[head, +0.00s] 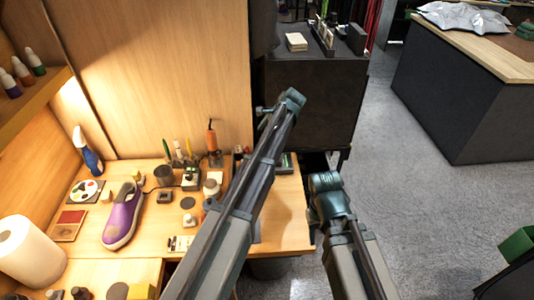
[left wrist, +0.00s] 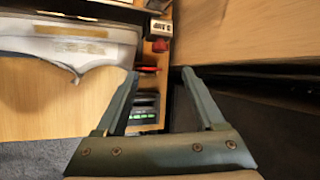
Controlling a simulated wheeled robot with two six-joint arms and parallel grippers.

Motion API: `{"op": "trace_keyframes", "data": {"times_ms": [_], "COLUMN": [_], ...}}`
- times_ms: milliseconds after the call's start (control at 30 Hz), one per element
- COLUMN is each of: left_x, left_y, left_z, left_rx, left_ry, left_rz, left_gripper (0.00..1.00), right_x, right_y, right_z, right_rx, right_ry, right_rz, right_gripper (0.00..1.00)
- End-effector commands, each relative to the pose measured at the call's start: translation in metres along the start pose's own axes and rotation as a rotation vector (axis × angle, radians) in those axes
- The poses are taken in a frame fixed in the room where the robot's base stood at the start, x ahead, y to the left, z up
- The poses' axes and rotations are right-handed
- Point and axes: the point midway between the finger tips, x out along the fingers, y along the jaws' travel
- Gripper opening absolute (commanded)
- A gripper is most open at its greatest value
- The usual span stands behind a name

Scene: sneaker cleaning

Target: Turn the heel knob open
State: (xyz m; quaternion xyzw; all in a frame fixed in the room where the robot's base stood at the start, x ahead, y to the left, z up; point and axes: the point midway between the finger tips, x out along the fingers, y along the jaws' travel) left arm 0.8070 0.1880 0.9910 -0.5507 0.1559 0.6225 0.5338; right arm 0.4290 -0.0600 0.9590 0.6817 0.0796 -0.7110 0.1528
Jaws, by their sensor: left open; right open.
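A purple sneaker (head: 122,218) with a pale sole lies on the wooden workbench in the head view, left of my left arm. No heel knob can be made out on it at this size, and the sneaker does not show clearly in the left wrist view. My left gripper (left wrist: 160,72) is open and empty in the left wrist view, its two fingers apart.
A spray bottle (head: 88,153), paint palette (head: 84,191), paper roll (head: 28,252) and red pad (head: 69,223) surround the sneaker. Small jars and tools stand behind and right of it. A dark cabinet (head: 315,95) is beyond my arms. Open floor (head: 420,210) lies to the right.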

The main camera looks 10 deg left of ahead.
Motion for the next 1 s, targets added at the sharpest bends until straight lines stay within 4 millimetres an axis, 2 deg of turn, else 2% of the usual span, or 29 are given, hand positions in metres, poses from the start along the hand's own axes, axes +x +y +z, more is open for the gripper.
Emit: {"op": "trace_keyframes", "data": {"times_ms": [267,467,667,1000], "left_x": [0.003,0.015,0.039,0.096], "left_y": [-0.004,-0.003,-0.001,-0.001], "left_z": [0.003,0.002,0.001,0.001], "left_rx": [-0.011,-0.011,-0.010,-0.010], "left_ry": [-0.014,-0.013,-0.013,-0.012], "left_rz": [0.004,0.004,0.004,0.003], "left_gripper": [0.71,0.71,0.71,0.71], "right_x": [0.001,0.011,0.033,0.081], "right_y": [0.000,-0.001,-0.003,-0.008], "right_z": [0.000,-0.001,-0.002,-0.005], "right_rx": [0.000,0.000,0.000,0.000], "right_ry": [0.000,0.000,0.000,0.000], "right_rz": [0.000,0.000,0.000,0.000], "right_gripper": [0.50,0.50,0.50,0.50]}}
